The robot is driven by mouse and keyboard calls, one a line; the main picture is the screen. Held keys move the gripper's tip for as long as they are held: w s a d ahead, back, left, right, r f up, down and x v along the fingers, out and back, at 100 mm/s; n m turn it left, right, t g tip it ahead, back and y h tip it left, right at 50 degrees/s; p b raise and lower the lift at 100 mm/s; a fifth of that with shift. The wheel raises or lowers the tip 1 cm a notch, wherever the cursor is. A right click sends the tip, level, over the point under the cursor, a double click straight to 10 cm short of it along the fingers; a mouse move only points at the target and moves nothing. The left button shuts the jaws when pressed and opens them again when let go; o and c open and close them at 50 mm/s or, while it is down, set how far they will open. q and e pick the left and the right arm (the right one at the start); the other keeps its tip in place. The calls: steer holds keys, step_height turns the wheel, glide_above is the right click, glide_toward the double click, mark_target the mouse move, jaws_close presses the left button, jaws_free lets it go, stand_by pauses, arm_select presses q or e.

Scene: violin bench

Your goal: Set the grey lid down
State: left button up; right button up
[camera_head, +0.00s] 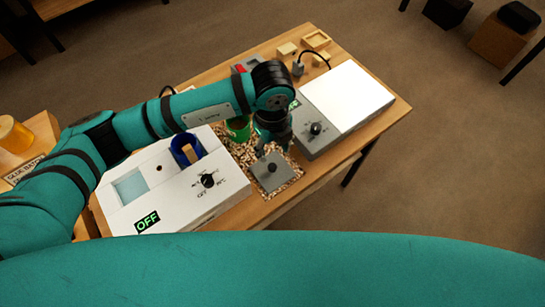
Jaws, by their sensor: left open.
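The grey lid (269,173) is a flat square plate with a small dark knob in its middle. It lies on a patch of wood shavings (290,186) between the two machines on the bench. My left gripper (262,150) is directly above the lid's back edge, pointing down, and open. Its fingertips are dark and small here, and I cannot tell whether they touch the lid. My right gripper is not in view.
A white box (185,200) with a dial and an "OFF" display stands left of the lid, with a blue cup (183,150) in it. A grey machine with a white top (345,95) stands to the right. A green cup (238,130) is behind. Small wooden pieces (316,40) lie at the back.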

arm_select(q)
steer(key=shift+r, duration=1.4)
